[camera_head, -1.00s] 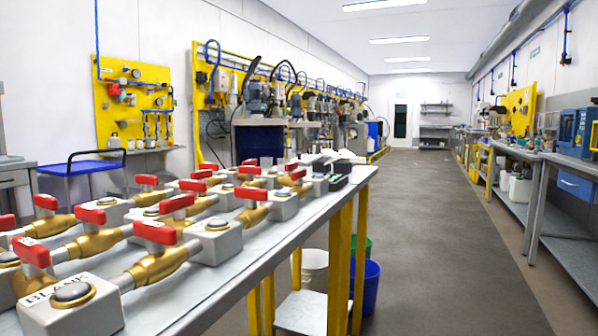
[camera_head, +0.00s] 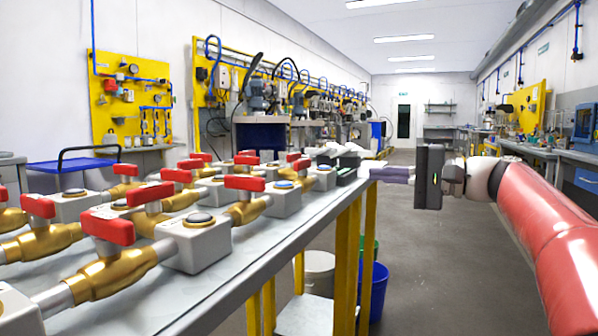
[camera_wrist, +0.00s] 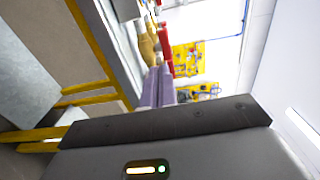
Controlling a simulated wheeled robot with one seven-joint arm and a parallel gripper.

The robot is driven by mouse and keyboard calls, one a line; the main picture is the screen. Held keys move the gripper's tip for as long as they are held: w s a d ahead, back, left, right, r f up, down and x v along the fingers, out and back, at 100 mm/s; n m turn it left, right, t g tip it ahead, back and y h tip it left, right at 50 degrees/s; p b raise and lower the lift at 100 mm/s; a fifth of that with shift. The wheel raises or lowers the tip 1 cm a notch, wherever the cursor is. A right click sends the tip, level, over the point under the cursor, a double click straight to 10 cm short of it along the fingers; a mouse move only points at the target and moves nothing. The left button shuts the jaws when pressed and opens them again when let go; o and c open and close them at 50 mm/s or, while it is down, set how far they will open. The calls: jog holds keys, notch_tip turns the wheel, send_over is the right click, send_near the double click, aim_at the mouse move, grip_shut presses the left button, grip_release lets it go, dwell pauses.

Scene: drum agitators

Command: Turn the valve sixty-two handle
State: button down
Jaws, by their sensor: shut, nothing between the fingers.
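Brass valves with red lever handles stand in rows on the bench in the head view. A near one has its red handle (camera_head: 108,227) over a brass body (camera_head: 122,270), beside a grey block (camera_head: 194,243). Another red handle (camera_head: 244,183) is farther along the front row. No number is readable, so I cannot tell which is valve sixty-two. My gripper (camera_head: 374,174) is shut and empty, off the bench's right end, its fingers pointing left. In the wrist view, my gripper's purple-grey fingers (camera_wrist: 159,72) appear below a brass valve body (camera_wrist: 147,42) and a red handle (camera_wrist: 166,50), apparently apart from them.
The bench (camera_head: 262,262) has yellow legs and a bare front strip. A blue bucket (camera_head: 372,288) and a pale bucket (camera_head: 319,272) are by it. An open grey aisle (camera_head: 450,270) lies right, with another bench (camera_head: 535,150) beyond.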

jog(key=p, duration=0.1)
send_near(294, 168)
jog(key=w+a, duration=0.2)
jog(key=a, duration=0.1)
jog(key=w+a, duration=0.1)
jog(key=a, duration=0.1)
jog(key=shift+w+r, duration=0.1)
jog(key=shift+w, duration=0.2)
jog(key=shift+s+a+m+t+h+b, duration=0.2)
jog(key=shift+m+t+h+b, duration=0.3)
jog(key=shift+t+b, duration=0.5)
jog(key=shift+s+a+m+t+h+b, duration=0.1)
jog(key=shift+a+m+t+h+b, duration=0.1)
jog(key=shift+m+t+b, duration=0.25)
jog(key=shift+s+a+m+t+h+b, duration=0.1)
jog(key=shift+m+t+h+b, duration=0.1)
jog(key=shift+m+t, duration=0.25)
jog(key=m+t+h, duration=0.2)
jog(key=a+m+t+h+b, duration=0.1)
jog(key=t, duration=0.1)
jog(key=shift+s+a+h, duration=0.1)
jog(key=shift+s+h, duration=0.15)
jog(key=shift+h, duration=0.05)
jog(key=shift+w+a, duration=0.1)
jog(key=shift+a, duration=0.9)
